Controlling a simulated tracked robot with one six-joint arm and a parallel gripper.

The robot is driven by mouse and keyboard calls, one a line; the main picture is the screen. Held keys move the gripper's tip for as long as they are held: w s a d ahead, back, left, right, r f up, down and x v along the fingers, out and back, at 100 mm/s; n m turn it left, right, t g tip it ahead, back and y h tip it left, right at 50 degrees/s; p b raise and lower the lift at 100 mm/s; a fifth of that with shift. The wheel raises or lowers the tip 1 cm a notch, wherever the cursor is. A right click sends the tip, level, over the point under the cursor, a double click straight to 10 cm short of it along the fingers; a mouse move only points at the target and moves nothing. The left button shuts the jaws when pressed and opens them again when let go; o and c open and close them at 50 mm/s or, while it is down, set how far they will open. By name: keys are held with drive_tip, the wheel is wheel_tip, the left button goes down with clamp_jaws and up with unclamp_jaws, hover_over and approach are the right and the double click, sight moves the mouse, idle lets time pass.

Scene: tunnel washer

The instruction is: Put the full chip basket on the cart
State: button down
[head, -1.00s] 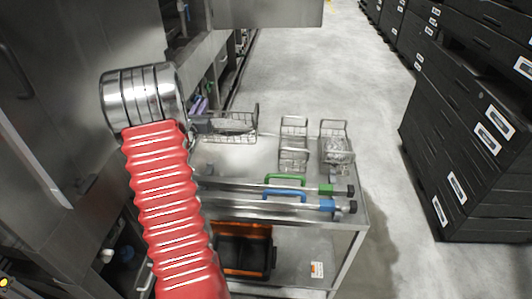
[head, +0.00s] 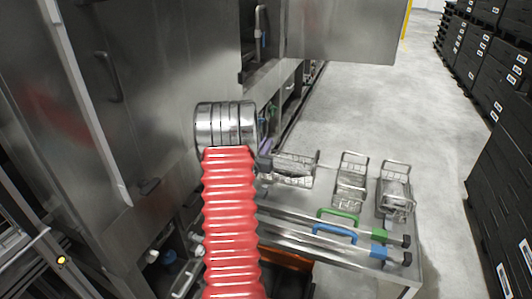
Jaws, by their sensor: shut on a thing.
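The cart (head: 335,240) has a grey metal top with wire baskets at its back. The left wire basket (head: 292,170) is at the back left of the cart top, with grey material in it. I cannot tell whether it touches the top. My gripper (head: 264,163) shows only as a dark piece at this basket's left end, shut on it; the red-sleeved arm hides the rest. The middle wire basket (head: 350,184) looks mostly empty. The right wire basket (head: 395,190) holds a pile of grey material. Both stand upright on the cart.
Two bars with a green handle (head: 338,213) and a blue handle (head: 334,232) lie along the cart's front. A steel machine wall (head: 150,90) rises close on the left. Black stacked crates (head: 505,170) stand at the right, with clear floor (head: 370,110) between.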

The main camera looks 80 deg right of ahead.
drive_tip(key=shift+f, duration=1.7)
drive_tip(key=c, duration=1.8)
unclamp_jaws()
drive_tip(key=shift+c, duration=0.2)
drive_tip(key=w+a, duration=0.1)
drive_tip(key=a, duration=1.1)
drive_tip(key=shift+w, duration=0.1)
